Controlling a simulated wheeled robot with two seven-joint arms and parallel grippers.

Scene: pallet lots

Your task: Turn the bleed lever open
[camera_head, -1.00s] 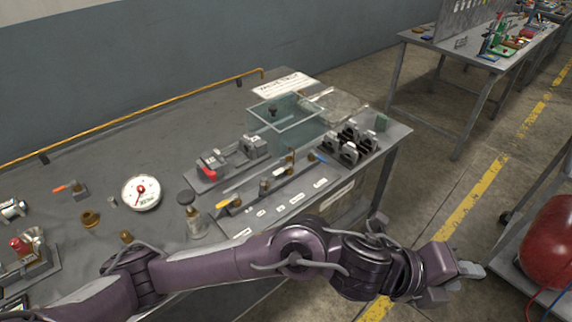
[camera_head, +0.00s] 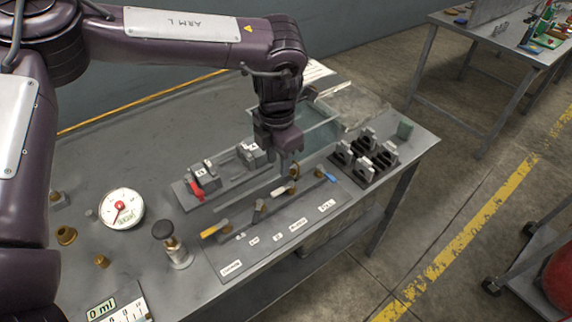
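A valve strip (camera_head: 262,248) lies on the bench with small white labels too small to read surely. It carries a yellow-handled lever (camera_head: 213,230), a grey lever (camera_head: 258,211), a brass fitting (camera_head: 293,184) and a blue-handled lever (camera_head: 325,176). I cannot tell which is the bleed lever. My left gripper (camera_head: 284,166) points down just above the strip's back edge, close to the brass fitting. Its fingers are small and partly lost against the background, so its opening is unclear. I see nothing held. My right gripper is out of view.
A block with a red lever (camera_head: 196,191) stands behind the strip. A clear tank (camera_head: 322,130) is behind my gripper. Black clamps (camera_head: 364,157) stand at the right. A pressure gauge (camera_head: 121,208) and a black-knobbed valve (camera_head: 170,243) are at the left.

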